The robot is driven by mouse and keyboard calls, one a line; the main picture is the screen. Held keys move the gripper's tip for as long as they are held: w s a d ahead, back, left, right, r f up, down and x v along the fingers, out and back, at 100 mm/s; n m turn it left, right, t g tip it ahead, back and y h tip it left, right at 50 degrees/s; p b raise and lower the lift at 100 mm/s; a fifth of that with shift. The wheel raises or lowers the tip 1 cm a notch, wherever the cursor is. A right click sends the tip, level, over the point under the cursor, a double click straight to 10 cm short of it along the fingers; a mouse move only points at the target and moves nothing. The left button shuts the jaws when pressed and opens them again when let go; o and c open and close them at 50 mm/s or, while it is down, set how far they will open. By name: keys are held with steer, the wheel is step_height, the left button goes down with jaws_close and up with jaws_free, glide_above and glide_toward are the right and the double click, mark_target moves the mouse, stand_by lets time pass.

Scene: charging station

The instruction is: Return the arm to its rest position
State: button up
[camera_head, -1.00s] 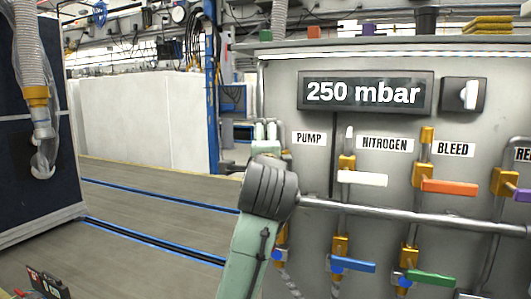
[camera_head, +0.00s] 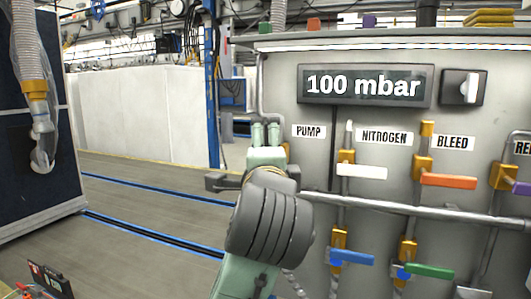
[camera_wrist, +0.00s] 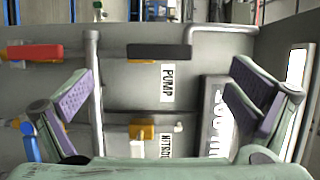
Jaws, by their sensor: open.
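My arm (camera_head: 268,225) rises in front of the left part of the grey valve panel (camera_head: 290,160) in the head view. The wrist hides part of the panel below the PUMP label (camera_head: 309,132). In the wrist view my gripper (camera_wrist: 160,90) is open, its two purple-padded fingers wide apart with nothing held between them. Beyond the fingers are the panel face, a black handle (camera_wrist: 158,52) and the PUMP label (camera_wrist: 167,82). The fingertips look clear of the black handle, though the depth is hard to judge. The display (camera_head: 365,87) reads 100 mbar.
A horizontal pipe (camera_head: 420,214) runs across the panel. White (camera_head: 361,171), orange (camera_head: 448,181), blue (camera_head: 352,257) and green (camera_head: 429,271) valve handles stick out from it. A dark partition with a hose (camera_head: 35,95) stands at far left. The floor between is open.

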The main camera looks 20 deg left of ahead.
steer(key=shift+s+d, duration=0.2)
steer(key=shift+s, duration=0.25)
